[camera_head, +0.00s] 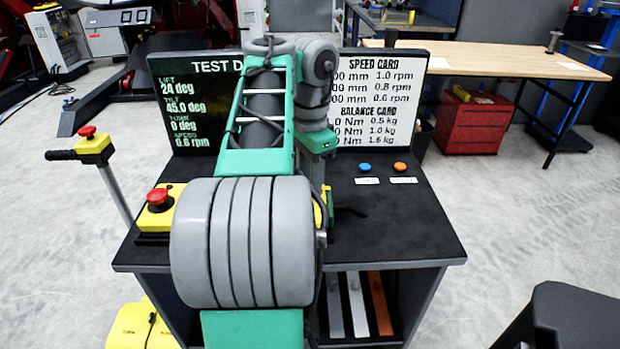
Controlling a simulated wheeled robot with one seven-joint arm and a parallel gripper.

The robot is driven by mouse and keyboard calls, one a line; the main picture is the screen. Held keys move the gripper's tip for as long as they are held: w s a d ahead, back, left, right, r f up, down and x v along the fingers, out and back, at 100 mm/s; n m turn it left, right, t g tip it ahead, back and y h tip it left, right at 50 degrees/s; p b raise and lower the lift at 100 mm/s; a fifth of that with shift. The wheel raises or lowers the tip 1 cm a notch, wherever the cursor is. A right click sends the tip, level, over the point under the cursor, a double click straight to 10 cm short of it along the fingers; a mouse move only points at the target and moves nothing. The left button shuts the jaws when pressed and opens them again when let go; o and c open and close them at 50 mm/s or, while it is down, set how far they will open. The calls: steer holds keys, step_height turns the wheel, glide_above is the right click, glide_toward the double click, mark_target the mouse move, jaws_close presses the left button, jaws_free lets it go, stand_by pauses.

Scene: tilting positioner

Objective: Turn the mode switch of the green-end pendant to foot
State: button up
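I cannot make out the green-end pendant or its mode switch. A narrow yellow piece (329,206) shows on the black bench top, just right of my arm's big grey joint. Most of it is hidden, and I cannot tell whether it is part of a pendant. My green and grey arm runs up the middle of the view, bends at the top and comes down on the right side. My gripper's fingers do not show; the arm's lower end is hidden behind its own grey joint.
A yellow box with a red button (158,199) sits on the bench top (410,225). Blue (365,168) and orange (400,167) buttons are at right. A test display (180,110) and a speed card board (385,95) stand behind. A handled post (93,144) is at left.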

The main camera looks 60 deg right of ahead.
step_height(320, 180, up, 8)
steer(key=p, duration=0.7)
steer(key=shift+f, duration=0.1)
